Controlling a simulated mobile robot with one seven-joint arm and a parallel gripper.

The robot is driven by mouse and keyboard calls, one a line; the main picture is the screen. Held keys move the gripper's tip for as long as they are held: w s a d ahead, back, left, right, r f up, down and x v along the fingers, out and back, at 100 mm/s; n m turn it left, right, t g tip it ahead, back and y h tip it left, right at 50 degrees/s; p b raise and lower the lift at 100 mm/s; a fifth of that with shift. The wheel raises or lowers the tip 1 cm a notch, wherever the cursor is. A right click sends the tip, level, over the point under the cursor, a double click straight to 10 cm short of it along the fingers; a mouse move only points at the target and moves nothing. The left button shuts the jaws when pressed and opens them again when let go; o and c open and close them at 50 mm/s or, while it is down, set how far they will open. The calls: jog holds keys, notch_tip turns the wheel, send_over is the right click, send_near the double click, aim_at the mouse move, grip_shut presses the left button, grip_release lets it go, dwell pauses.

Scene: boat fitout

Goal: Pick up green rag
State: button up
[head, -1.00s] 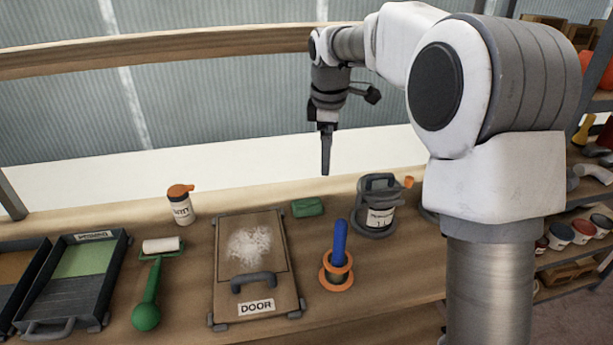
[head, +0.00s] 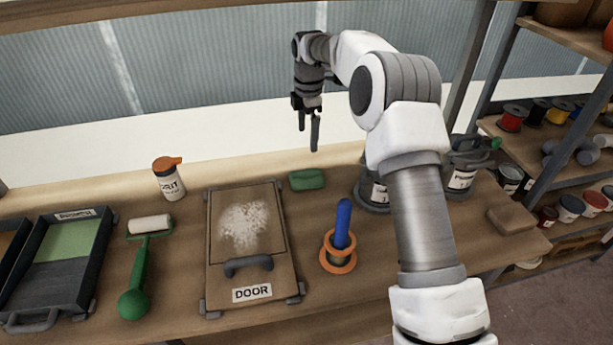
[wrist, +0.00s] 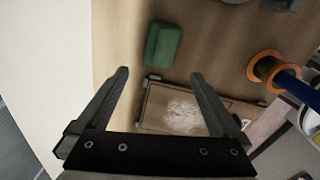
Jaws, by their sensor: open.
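The green rag (head: 307,179) is a small folded block lying on the wooden bench, just behind the top right corner of the door board. In the wrist view the green rag (wrist: 162,45) lies beyond my fingertips, a little above the gap between them. My gripper (head: 308,148) is above the bench near the rag, pointing down, with its fingers apart and nothing between them. The wrist view also shows my gripper (wrist: 159,72) spread open. The rag is not touched by the fingers.
The door board (head: 211,270) with white powder lies in front of the rag. An orange spool (head: 338,262) with a blue handle stands front right. A dark lidded can (head: 374,190) stands right of the rag. A white bottle (head: 169,181) and a green-handled roller (head: 139,270) are left.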

aim_at(308, 174)
jog(key=f, duration=0.5)
jog(key=f+b, duration=0.1)
jog(key=f, duration=0.9)
jog(key=shift+w+f, duration=0.2)
jog(key=shift+w, duration=0.05)
jog(key=c, duration=1)
notch_tip(308, 174, up, 10)
jog(key=shift+r+p, duration=0.1)
jog(key=shift+p, duration=0.2)
jog(key=o, duration=0.8)
jog(key=shift+c, duration=0.2)
jog(key=c, duration=0.6)
jog(key=shift+s, duration=0.1)
